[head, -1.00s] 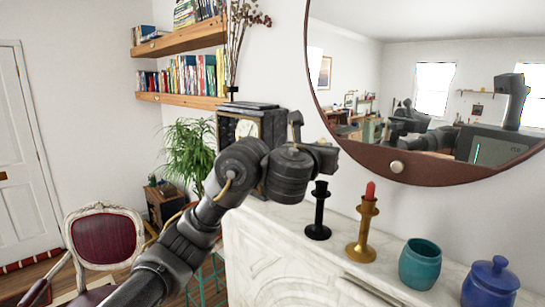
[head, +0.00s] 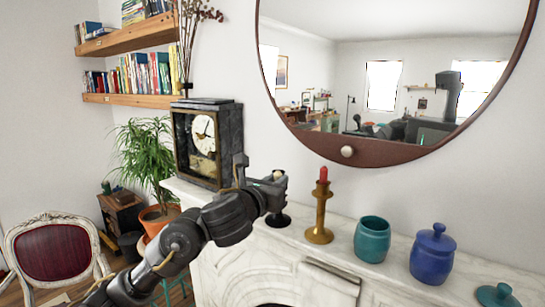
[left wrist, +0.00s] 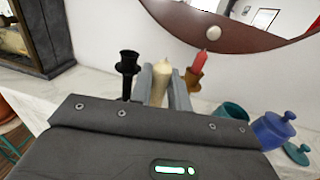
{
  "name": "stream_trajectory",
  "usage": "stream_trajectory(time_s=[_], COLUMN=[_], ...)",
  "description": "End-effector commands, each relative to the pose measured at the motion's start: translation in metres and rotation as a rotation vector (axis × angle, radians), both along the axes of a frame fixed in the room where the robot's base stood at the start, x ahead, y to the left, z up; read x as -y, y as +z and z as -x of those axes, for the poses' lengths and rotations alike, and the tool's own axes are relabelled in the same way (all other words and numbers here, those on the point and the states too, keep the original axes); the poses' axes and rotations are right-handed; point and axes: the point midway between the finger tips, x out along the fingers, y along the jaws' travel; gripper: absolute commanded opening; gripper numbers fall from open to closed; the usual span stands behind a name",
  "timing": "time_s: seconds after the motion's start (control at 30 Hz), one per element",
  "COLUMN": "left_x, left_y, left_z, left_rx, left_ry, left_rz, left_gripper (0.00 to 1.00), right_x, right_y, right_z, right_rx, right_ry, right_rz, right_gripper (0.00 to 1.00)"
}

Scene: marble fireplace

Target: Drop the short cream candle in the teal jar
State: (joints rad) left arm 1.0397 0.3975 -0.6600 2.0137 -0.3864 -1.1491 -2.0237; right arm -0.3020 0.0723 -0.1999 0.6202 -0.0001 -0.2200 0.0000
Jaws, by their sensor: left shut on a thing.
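My left gripper (head: 276,182) is shut on the short cream candle (left wrist: 161,82), which stands up between its fingers in the left wrist view. In the head view only a small pale bit of the candle (head: 278,175) shows. The gripper is above the mantel, in front of the black candlestick (left wrist: 127,72) and left of the brass one. The teal jar (head: 372,240) stands open on the mantel, right of the brass candlestick and apart from the gripper. Its inside is mostly hidden. My right gripper is not in view.
The brass candlestick (head: 320,215) with a red candle (head: 323,174) stands between gripper and jar. A lidded blue jar (head: 432,256) and a loose teal lid (head: 497,296) are to the right. A clock (head: 207,145) stands left; a round mirror (head: 395,148) hangs behind.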

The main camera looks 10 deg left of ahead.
Motion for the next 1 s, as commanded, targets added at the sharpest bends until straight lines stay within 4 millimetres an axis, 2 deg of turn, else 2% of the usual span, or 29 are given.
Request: stream_trajectory(time_s=[0.03,0.17,0.27,0.3,0.37,0.5,0.6,0.7,0.8,1.0], left_x=[0.001,0.003,0.001,-0.001,-0.005,-0.024,-0.043,-0.063,-0.08,-0.101], left_y=[-0.023,-0.068,-0.12,-0.145,-0.18,-0.26,-0.307,-0.343,-0.366,-0.385], left_z=[0.002,0.01,0.022,0.03,0.043,0.082,0.115,0.147,0.174,0.206], left_rx=[-0.01,-0.009,-0.009,-0.008,-0.007,-0.006,-0.005,-0.004,-0.002,0.002], left_ry=[-0.021,-0.085,-0.148,-0.177,-0.216,-0.28,-0.294,-0.286,-0.266,-0.234], left_rz=[0.011,0.014,0.012,0.011,0.007,0.001,-0.002,-0.004,-0.004,-0.002], left_gripper=[0.0,0.0,0.0,0.0,0.0,0.0,0.0,0.0,0.0,0.0], right_x=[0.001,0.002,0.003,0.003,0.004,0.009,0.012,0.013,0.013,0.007], right_y=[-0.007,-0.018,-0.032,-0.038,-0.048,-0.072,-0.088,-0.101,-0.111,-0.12], right_z=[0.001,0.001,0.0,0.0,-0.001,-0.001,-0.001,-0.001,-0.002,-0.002], right_rx=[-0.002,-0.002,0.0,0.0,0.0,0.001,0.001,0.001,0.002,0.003], right_ry=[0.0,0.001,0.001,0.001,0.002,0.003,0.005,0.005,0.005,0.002], right_rz=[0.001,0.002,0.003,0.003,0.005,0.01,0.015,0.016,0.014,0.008], right_gripper=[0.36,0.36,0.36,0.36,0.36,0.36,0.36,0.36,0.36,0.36])
